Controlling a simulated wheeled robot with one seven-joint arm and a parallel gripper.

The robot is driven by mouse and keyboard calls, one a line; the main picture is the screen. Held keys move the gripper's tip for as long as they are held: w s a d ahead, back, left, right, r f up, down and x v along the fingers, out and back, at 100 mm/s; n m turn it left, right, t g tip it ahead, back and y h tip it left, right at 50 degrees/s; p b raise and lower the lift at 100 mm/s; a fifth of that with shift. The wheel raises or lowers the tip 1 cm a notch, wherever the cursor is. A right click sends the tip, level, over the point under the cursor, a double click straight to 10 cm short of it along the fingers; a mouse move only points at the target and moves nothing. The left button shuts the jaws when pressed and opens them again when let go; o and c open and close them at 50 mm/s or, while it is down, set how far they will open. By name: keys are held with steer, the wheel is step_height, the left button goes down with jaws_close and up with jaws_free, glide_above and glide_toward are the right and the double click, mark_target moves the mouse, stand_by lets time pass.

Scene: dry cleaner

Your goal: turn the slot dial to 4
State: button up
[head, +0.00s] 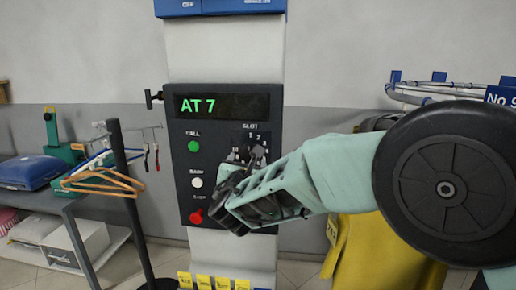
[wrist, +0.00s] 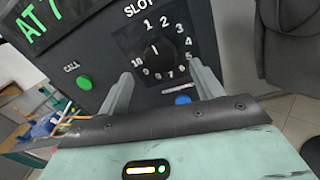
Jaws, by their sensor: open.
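The slot dial (wrist: 160,48) is a round black knob with a short white mark, ringed by white numbers under the word SLOT. Its mark seems to lie up toward the 1, though I cannot tell exactly. In the wrist view, my gripper (wrist: 161,70) is open, its two grey fingers spread to the lower left and lower right of the dial. Nothing is between the fingertips except the view of the panel, and no contact with the knob is visible. In the head view, my gripper (head: 250,155) is in front of the dial and hides most of it.
The black panel bears a display (head: 222,106) reading AT 7 in green. Down its left side are a green button (head: 193,146), a white button (head: 196,183) and a red button (head: 196,216). A blue button (wrist: 183,100) shows below the dial. Orange hangers (head: 103,182) hang at left.

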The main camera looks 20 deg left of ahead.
mark_target(248, 157)
steer(key=shift+p+x, duration=0.7)
steer(key=shift+x, duration=1.35)
steer(key=c, duration=1)
